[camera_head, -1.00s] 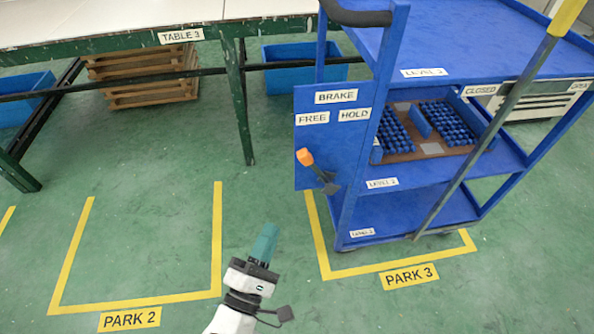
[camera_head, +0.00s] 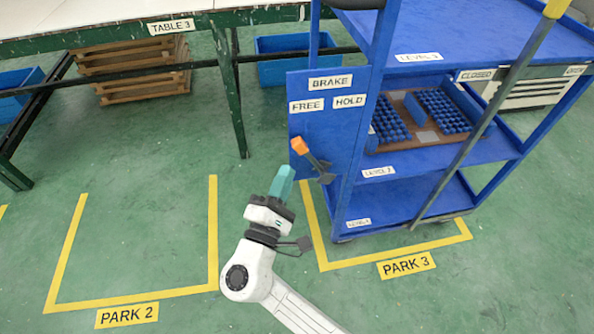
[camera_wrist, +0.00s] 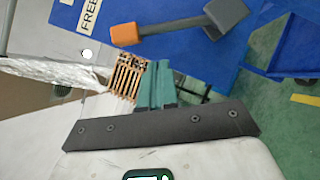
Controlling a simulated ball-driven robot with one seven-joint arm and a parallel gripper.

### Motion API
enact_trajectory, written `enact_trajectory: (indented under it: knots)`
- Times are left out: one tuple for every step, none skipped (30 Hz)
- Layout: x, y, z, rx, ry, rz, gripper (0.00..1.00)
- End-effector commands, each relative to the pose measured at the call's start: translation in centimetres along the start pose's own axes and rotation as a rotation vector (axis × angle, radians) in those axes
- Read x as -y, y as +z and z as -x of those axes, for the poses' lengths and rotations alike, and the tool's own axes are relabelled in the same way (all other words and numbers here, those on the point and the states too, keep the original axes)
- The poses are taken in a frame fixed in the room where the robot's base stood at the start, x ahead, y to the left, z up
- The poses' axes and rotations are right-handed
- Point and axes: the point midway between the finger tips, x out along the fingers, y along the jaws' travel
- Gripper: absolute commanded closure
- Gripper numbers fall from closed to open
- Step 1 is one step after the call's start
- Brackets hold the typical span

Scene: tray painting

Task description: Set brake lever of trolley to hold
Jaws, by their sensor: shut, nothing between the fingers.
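The blue trolley (camera_head: 430,172) stands in the bay marked PARK 3. On its left end is a blue panel (camera_head: 305,128) labelled BRAKE, with FREE on the left and HOLD on the right. The brake lever has an orange knob (camera_head: 299,145) on a dark arm, tilted up and left, below the FREE label. It also shows in the wrist view, its orange knob (camera_wrist: 125,34) at the upper middle. My gripper (camera_head: 284,172), with teal fingers, is shut and empty, just below and left of the knob, apparently apart from it. In the wrist view the fingers (camera_wrist: 157,72) point up, below the knob.
A green-framed table (camera_head: 235,90) labelled TABLE 3 stands at the back left, with wooden pallets (camera_head: 130,72) and blue bins under it. A dark diagonal pole (camera_head: 480,125) stands before the trolley's shelves. The PARK 2 floor area (camera_head: 145,240) is clear.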

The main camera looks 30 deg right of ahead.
Motion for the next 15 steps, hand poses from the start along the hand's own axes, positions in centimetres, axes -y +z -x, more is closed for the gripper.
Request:
enact_trajectory:
  knots:
    - [0.1, 0.7, -0.4, 0.000, 0.000, 0.001, 1.00]
    - [0.1, 1.0, -0.7, 0.001, 0.000, 0.001, 1.00]
    - [0.1, 1.4, -1.1, 0.001, 0.000, 0.001, 1.00]
    - [0.1, 1.5, -1.3, 0.000, 0.000, 0.001, 1.00]
    - [0.1, 1.7, -1.4, -0.001, 0.000, 0.001, 1.00]
    - [0.1, 1.9, -1.7, -0.001, 0.000, 0.001, 1.00]
    - [0.1, 2.1, -1.8, -0.001, 0.000, 0.001, 1.00]
    - [0.1, 2.2, -1.9, -0.001, 0.000, 0.001, 1.00]
    - [0.1, 2.3, -2.0, -0.002, 0.000, 0.001, 1.00]
    - [0.1, 2.3, -2.1, -0.002, 0.000, 0.001, 1.00]
    - [0.1, 2.4, -2.1, -0.002, 0.000, 0.001, 1.00]
    - [0.1, 2.4, -2.1, -0.002, 0.000, 0.001, 1.00]
    - [0.1, 2.4, -2.1, -0.002, 0.000, 0.001, 1.00]
    - [0.1, 2.4, -2.1, -0.002, 0.000, 0.001, 1.00]
    - [0.1, 2.4, -2.1, -0.002, 0.000, 0.001, 1.00]
